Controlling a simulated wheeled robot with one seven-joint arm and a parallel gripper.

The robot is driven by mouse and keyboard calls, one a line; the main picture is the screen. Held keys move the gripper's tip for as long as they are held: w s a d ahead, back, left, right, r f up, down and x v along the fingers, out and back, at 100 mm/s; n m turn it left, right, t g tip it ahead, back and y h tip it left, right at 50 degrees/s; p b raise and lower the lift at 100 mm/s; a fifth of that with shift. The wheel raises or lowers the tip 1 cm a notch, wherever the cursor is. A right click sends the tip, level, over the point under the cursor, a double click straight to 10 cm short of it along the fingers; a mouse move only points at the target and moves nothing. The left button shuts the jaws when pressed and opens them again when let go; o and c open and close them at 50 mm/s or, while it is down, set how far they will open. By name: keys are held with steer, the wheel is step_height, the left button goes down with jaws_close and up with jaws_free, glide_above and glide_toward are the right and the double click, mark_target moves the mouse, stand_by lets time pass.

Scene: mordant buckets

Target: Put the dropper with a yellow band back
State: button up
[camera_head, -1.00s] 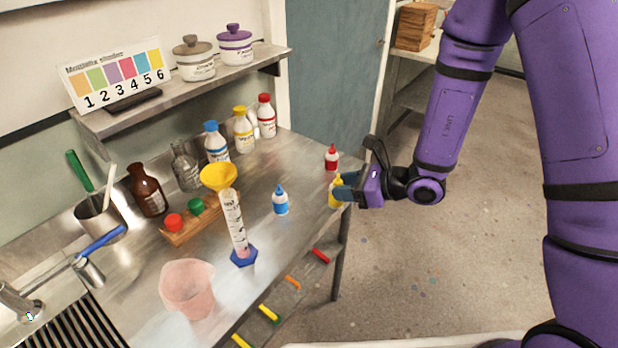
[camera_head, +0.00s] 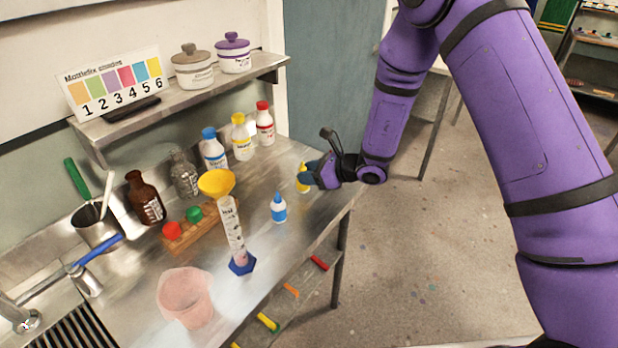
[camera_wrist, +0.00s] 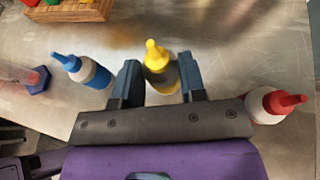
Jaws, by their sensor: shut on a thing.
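The dropper with a yellow band (camera_wrist: 157,60) is upright between my gripper's two fingers in the wrist view, its yellow nozzle pointing up. In the head view only a yellow part of the dropper (camera_head: 302,180) shows past my gripper (camera_head: 312,176), which hides the rest. My gripper (camera_wrist: 158,85) is shut on it, over the right part of the steel bench (camera_head: 262,215). I cannot tell whether its base touches the bench.
A blue dropper (camera_head: 279,208) stands to the left, and a red dropper (camera_wrist: 273,103) is close by on the right. A measuring cylinder (camera_head: 232,235), a pink beaker (camera_head: 187,297) and a wooden rack (camera_head: 195,232) stand further left. Yellow, blue and red-capped bottles line the back.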

steer(key=shift+f, duration=0.8)
steer(key=shift+f, duration=0.2)
steer(key=o, duration=1)
steer(key=shift+r, duration=0.1)
steer(key=shift+d+r, duration=0.15)
steer(key=v, duration=1.1)
steer(key=shift+s+d+r, duration=0.15)
steer(key=shift+s+d, duration=0.05)
steer(key=shift+d, duration=0.05)
